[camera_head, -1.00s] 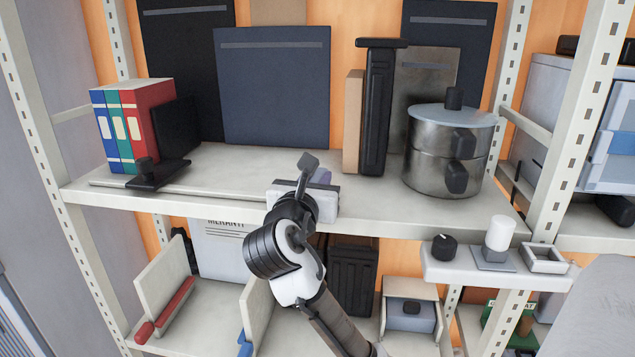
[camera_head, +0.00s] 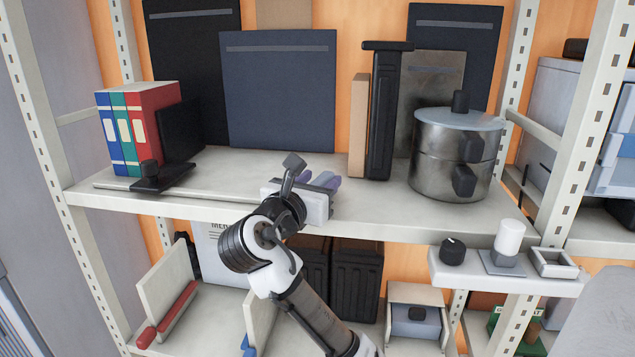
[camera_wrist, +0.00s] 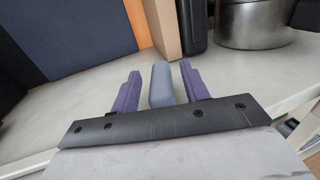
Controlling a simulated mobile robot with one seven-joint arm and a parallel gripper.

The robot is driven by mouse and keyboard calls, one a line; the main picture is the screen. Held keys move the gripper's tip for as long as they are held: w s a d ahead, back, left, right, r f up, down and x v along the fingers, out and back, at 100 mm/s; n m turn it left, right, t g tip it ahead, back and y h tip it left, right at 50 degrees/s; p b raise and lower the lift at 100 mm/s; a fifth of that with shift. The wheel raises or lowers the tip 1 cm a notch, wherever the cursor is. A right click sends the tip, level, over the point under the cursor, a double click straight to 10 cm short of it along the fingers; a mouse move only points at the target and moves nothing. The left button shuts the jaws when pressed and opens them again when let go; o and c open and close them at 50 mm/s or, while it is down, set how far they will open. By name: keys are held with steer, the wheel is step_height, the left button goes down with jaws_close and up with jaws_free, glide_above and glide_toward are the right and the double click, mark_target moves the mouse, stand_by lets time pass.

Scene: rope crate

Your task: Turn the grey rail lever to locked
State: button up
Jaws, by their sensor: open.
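A blue-grey bar, which looks like the grey rail lever (camera_wrist: 161,86), stands between the two purple fingers of my gripper (camera_wrist: 160,70) in the wrist view. The fingers are open, with a narrow gap on each side of the bar. Its lower end and any mount are hidden behind the gripper's dark front plate. In the head view my gripper (camera_head: 327,181) is at the shelf's front edge, around the middle. The lever cannot be told apart from the fingers there, and its lock position cannot be read.
Binders (camera_head: 140,125) and a black bookend (camera_head: 180,135) stand left on the shelf (camera_head: 420,211). A metal pot (camera_head: 440,150) and a tall black case (camera_head: 382,115) stand right. A ledge (camera_head: 475,276) at lower right holds a black knob (camera_head: 453,250).

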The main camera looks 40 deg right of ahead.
steer(key=shift+a, duration=0.1)
steer(key=v, duration=1.3)
steer(key=shift+s+a, duration=0.2)
steer(key=shift+a, duration=0.05)
